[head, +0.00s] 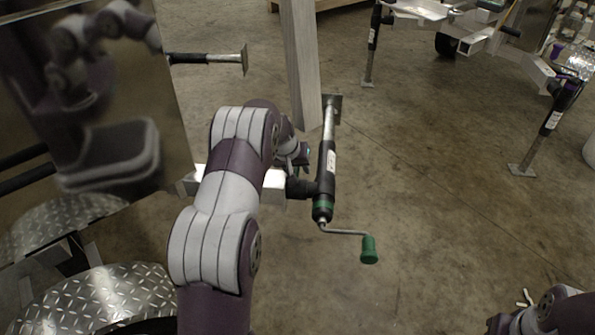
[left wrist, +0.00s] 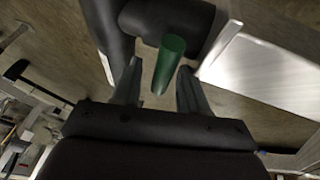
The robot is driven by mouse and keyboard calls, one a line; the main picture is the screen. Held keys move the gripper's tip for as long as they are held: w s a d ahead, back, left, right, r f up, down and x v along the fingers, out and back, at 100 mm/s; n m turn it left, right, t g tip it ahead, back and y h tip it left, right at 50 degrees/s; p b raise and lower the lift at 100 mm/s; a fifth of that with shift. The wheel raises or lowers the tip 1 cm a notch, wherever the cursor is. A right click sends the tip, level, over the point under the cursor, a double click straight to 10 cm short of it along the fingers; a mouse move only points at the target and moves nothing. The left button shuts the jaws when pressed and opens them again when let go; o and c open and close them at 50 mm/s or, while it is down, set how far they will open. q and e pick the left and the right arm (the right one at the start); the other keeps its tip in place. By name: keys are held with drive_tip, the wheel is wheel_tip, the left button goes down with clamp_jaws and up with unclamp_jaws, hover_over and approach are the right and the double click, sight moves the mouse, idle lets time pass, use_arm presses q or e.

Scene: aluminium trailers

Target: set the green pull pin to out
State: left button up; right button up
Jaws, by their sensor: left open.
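The green pull pin (left wrist: 170,60) is a short green cylinder sticking out of the black jack mount (left wrist: 190,25) in the left wrist view. My left gripper (left wrist: 158,68) is open, with one finger on each side of the pin and a visible gap to each. The pin's end points back between the fingers. In the head view my left gripper (head: 301,157) is beside the trailer jack (head: 326,170), mostly behind my arm, and the pin cannot be made out there. My right gripper (head: 524,298) is only partly in view at the lower right; its opening is unclear.
The jack's crank with a green grip (head: 369,250) hangs toward me. A pale aluminium beam (left wrist: 265,75) lies right of the pin. A shiny trailer panel (head: 100,110) stands at the left. Other trailer jacks (head: 545,125) stand at the back right. The concrete floor between is clear.

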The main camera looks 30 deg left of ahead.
use_arm(q)
clamp_jaws()
wheel_tip(320, 180, up, 4)
drive_tip(key=p, duration=0.3)
drive_tip(key=shift+r+p, duration=0.1)
drive_tip(key=shift+p, duration=0.3)
drive_tip(key=shift+w+f, duration=0.1)
drive_tip(key=shift+f, duration=0.1)
unclamp_jaws()
drive_tip(key=shift+s+a+r+p, duration=0.1)
drive_tip(key=shift+s+r+p, duration=0.25)
drive_tip(key=shift+s+r, duration=0.4)
drive_tip(key=s, duration=1.1)
drive_tip(key=shift+s+a+f, duration=0.15)
drive_tip(key=shift+a, duration=0.1)
